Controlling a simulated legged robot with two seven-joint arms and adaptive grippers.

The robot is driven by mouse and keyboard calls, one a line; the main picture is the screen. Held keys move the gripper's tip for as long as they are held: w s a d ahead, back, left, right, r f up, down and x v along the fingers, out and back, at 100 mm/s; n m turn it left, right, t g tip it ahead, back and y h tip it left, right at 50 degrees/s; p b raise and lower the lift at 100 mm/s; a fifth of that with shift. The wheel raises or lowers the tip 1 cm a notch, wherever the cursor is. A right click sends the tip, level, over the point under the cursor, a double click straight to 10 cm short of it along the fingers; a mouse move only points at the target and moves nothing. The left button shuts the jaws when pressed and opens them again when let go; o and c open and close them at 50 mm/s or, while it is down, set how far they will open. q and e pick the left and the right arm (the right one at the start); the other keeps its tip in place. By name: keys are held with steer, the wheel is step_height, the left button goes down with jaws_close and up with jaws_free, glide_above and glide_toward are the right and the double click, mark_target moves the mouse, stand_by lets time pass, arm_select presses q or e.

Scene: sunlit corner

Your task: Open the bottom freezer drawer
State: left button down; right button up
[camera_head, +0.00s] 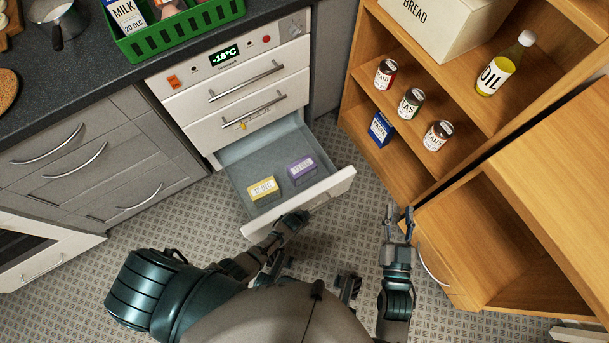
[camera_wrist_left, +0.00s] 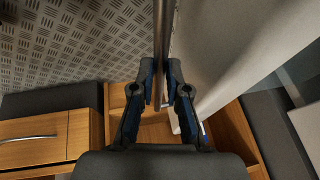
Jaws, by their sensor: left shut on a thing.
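The white freezer unit (camera_head: 240,85) stands under the counter, with a display reading -18°C. Its bottom drawer (camera_head: 226,172) is pulled out over the floor, its inside showing. A yellow-labelled box (camera_head: 263,188) and a purple-labelled box (camera_head: 301,168) lie in it. My left gripper (camera_head: 294,222) is at the outer side of the drawer's front panel (camera_head: 335,185). In the left wrist view its fingers are shut on the bar handle (camera_wrist_left: 163,40) along that panel. My right gripper (camera_head: 399,218) is open and empty above the floor, right of the drawer and apart from it.
Two upper freezer drawers (camera_head: 250,105) are closed. A wooden shelf (camera_head: 465,95) with jars and an oil bottle stands at the right. An open wooden cabinet (camera_head: 480,245) is close to my right gripper. A green crate (camera_head: 175,35) sits on the counter. Tiled floor (camera_head: 350,225) is clear between.

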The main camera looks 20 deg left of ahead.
arm_select(q)
steer(key=c, duration=1.2)
jaws_free()
steer(key=shift+s+d+f, duration=0.1)
steer(key=shift+s+d, duration=0.1)
steer(key=shift+s, duration=0.05)
steer(key=v, duration=1.2)
arm_select(e)
steer(key=shift+s+a+r, duration=0.1)
steer(key=shift+a, duration=0.05)
steer(key=shift+a, duration=0.1)
